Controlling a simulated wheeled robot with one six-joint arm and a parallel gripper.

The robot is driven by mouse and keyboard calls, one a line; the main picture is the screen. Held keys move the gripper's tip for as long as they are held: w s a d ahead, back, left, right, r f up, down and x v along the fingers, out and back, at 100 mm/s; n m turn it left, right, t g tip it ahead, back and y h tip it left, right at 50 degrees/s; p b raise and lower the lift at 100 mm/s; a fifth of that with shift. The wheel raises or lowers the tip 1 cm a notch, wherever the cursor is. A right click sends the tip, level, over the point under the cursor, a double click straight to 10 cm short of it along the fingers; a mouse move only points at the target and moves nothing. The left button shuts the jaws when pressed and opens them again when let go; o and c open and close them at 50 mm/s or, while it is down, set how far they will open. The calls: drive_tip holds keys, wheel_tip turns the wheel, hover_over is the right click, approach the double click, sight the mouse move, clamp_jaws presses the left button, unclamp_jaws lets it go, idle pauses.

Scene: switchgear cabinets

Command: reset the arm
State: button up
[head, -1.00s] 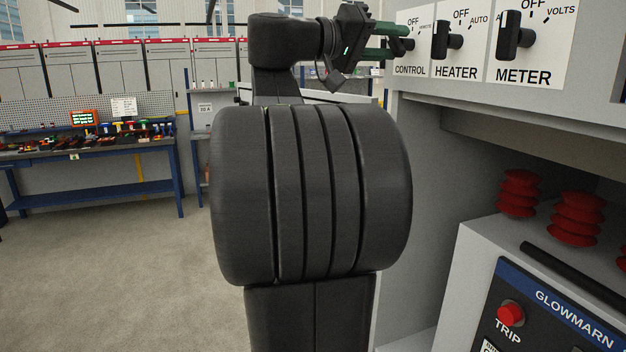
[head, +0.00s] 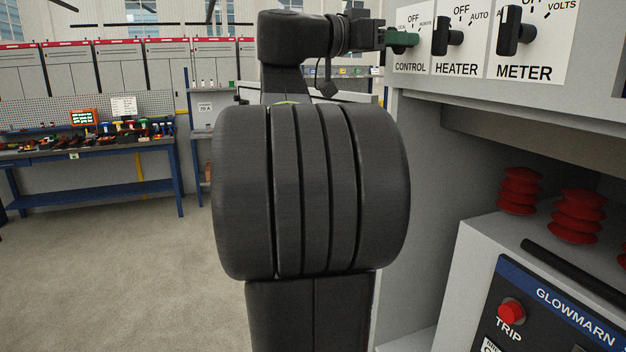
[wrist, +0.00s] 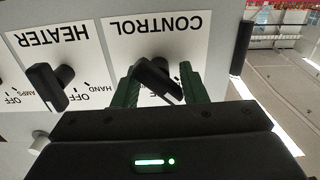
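The panel carries a CONTROL knob, black with a bar-shaped handle; it shows in the wrist view (wrist: 160,82), where the picture is upside down and the handle lies slantwise. My gripper (wrist: 160,90) has its two green fingers on either side of this knob, with gaps beside the handle, so it looks open. Whether a finger touches the handle is hard to tell. In the head view my gripper (head: 405,40) reaches right to the CONTROL plate (head: 411,62), and its green finger hides most of the knob.
The HEATER knob (head: 446,37) and METER knob (head: 514,32) stand close to the right of my gripper. Below are red ribbed insulators (head: 519,190) and a red TRIP button (head: 511,311). A blue workbench (head: 90,150) stands far left, with open floor before it.

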drive_tip(key=b+v, duration=0.2)
drive_tip(key=v, duration=0.5)
drive_tip(key=shift+a, duration=0.2)
drive_tip(key=shift+s+r, duration=0.1)
